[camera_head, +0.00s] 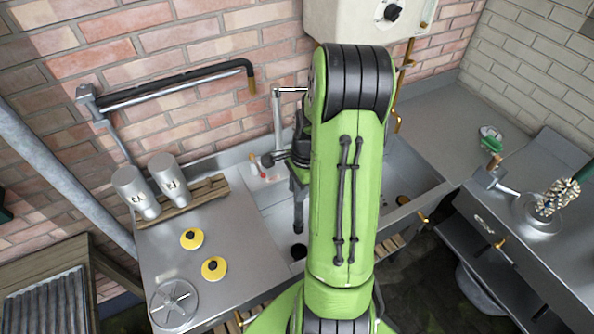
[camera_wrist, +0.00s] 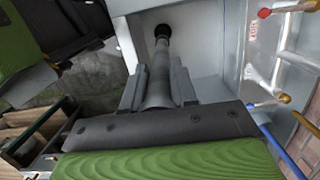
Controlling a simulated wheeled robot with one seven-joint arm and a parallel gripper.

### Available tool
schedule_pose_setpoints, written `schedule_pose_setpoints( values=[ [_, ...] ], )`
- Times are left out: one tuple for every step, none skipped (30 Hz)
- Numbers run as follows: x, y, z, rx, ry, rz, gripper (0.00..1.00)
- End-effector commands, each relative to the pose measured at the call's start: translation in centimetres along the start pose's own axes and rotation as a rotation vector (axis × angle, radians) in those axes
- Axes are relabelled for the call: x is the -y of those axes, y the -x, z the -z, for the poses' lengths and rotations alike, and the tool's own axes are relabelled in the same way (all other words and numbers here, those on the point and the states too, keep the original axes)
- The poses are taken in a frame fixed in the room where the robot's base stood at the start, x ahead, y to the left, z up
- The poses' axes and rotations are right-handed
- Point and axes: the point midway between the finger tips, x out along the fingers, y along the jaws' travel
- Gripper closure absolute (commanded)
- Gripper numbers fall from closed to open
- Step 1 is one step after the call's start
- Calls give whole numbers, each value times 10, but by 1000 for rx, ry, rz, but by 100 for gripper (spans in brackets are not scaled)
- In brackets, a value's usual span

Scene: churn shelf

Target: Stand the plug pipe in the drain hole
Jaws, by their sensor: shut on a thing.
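The plug pipe is a grey upright tube with a dark lower end. In the wrist view the pipe (camera_wrist: 159,90) runs between both fingers of my gripper (camera_wrist: 160,76), which is shut on it. In the head view the pipe (camera_head: 297,212) hangs below my gripper, over the sink basin. The drain hole (camera_head: 299,251) is a dark round opening in the basin floor, just below the pipe's lower end in the picture. In the wrist view the pipe's far end overlaps the black drain hole (camera_wrist: 162,31). I cannot tell whether it touches or enters it.
My arm hides the middle of the sink (camera_head: 412,176). On the left worktop (camera_head: 160,255) are two metal churns (camera_head: 134,192) on a wooden board and two yellow discs (camera_head: 214,269). A faucet pipe (camera_head: 278,125) rises behind the basin.

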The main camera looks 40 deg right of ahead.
Motion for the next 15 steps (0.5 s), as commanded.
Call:
schedule_pose_setpoints(
  values=[
    [-1, 0, -1, 1, 3, -1, 100],
    [-2, -2, -1, 0, 5, -2, 100],
    [-2, -4, -1, 0, 5, -1, 100],
    [-2, -6, 0, -1, 5, 0, 100],
    [-1, -7, 0, -1, 5, 0, 100],
    [-1, -10, 0, -1, 5, 1, 100],
    [-1, -12, 1, -2, 5, 1, 100],
    [-1, -14, 1, -2, 5, 0, 100],
    [-1, -18, 2, -2, 4, 0, 100],
    [-1, -21, 2, -2, 4, 0, 100],
    [-1, -25, 3, -2, 4, 0, 100],
    [-2, -30, 4, -2, 3, 0, 100],
    [-2, -33, 5, -2, 3, 0, 100],
    [-2, -37, 5, -2, 3, 0, 100],
    [-2, -42, 6, -2, 3, 0, 100]
  ],
)
